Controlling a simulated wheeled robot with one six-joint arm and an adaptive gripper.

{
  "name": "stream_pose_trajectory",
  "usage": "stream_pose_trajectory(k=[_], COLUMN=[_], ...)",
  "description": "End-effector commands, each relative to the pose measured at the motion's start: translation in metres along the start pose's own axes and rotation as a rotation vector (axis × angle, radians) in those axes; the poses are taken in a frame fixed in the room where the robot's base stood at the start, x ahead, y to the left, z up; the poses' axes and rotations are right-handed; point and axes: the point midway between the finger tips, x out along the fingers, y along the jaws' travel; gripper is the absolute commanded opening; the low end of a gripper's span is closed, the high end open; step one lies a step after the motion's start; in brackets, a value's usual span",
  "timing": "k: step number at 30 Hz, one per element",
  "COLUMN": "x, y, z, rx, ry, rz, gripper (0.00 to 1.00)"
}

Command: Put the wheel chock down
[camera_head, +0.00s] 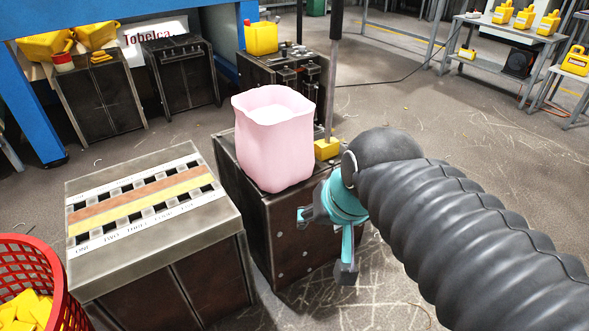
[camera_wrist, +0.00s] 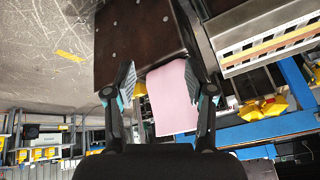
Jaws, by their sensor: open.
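A small yellow block (camera_head: 327,148), which may be the wheel chock, sits on the top of a dark metal cabinet (camera_head: 285,215), at the right of a pink container. A bit of yellow also shows beside the pink container in the wrist view (camera_wrist: 140,89). My gripper (camera_head: 323,243) is open, in front of the cabinet's right side and nearer than the block. In the wrist view my gripper (camera_wrist: 160,78) has its fingers spread apart, with nothing seen held between them. The block's exact shape is hard to make out.
The pink container (camera_head: 274,140) stands open on the cabinet top. A grey pole (camera_head: 333,85) rises at the yellow block. A slotted, numbered cabinet (camera_head: 145,205) stands at left, with a red basket (camera_head: 40,265) of yellow pieces. The floor at right is mostly clear.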

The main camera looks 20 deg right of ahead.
Motion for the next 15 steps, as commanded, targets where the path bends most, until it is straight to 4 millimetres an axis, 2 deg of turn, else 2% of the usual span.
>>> stream_pose_trajectory(k=[2,5,6,8,15], x=[0.004,0.008,0.010,0.017,0.072], y=[0.005,0.013,0.016,0.022,0.060], z=[0.017,0.026,0.028,0.030,0.028], rx=[-0.136,-0.221,-0.229,-0.219,-0.050], ry=[-0.002,-0.004,-0.006,-0.017,-0.152], rz=[0.028,0.051,0.060,0.073,0.127], gripper=[0.55,0.77,0.87,1.00,1.00])
